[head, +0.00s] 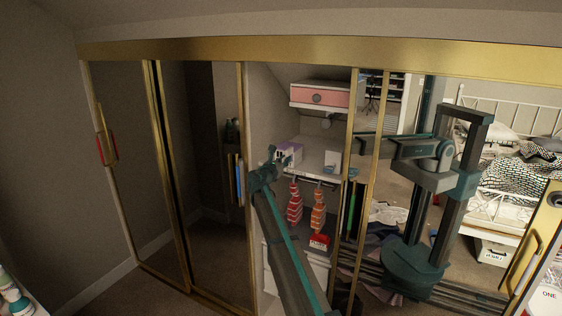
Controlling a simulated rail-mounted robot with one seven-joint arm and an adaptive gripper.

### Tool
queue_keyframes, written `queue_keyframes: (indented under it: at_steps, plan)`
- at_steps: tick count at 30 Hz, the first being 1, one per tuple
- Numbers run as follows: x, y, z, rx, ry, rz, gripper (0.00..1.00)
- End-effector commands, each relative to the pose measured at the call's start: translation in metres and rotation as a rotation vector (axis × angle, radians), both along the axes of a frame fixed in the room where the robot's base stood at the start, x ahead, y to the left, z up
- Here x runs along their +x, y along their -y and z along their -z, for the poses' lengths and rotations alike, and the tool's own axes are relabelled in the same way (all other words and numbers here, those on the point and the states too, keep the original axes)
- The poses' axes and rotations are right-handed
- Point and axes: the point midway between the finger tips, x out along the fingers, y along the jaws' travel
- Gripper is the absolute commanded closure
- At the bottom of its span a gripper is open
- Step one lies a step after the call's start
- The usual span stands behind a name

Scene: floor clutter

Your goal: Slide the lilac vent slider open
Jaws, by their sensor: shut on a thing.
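A small white and lilac box-like thing, which looks like the lilac vent slider (291,147), is on the white shelf inside the open wardrobe bay. My gripper (279,158) is at its left front side, at the end of my arm, which reaches up from the bottom of the head view. The gripper is shut on the slider, as far as this small view shows. The fingers overlap its left part and hide it. I cannot tell how far the slider stands open.
A gold upright (244,130) stands close left of my gripper. A pink-fronted drawer (320,95) is above, and a small white box (331,161) is right on the shelf. Red striped items (295,204) hang below. The mirrored door (400,200) at right reflects my body and a bed.

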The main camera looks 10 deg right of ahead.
Motion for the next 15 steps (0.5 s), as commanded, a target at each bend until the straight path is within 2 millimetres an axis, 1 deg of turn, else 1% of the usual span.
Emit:
queue_keyframes:
  at_steps: [2,3,7,15]
  plan:
    - [-0.0024,0.0020,0.0014,0.001,-0.002,0.006,1.00]
    - [-0.0024,0.0022,0.0014,0.001,-0.002,0.007,0.82]
    - [-0.0022,0.0019,0.0013,0.001,-0.002,0.006,0.60]
    - [-0.0016,0.0011,0.0008,0.001,-0.001,0.004,0.60]
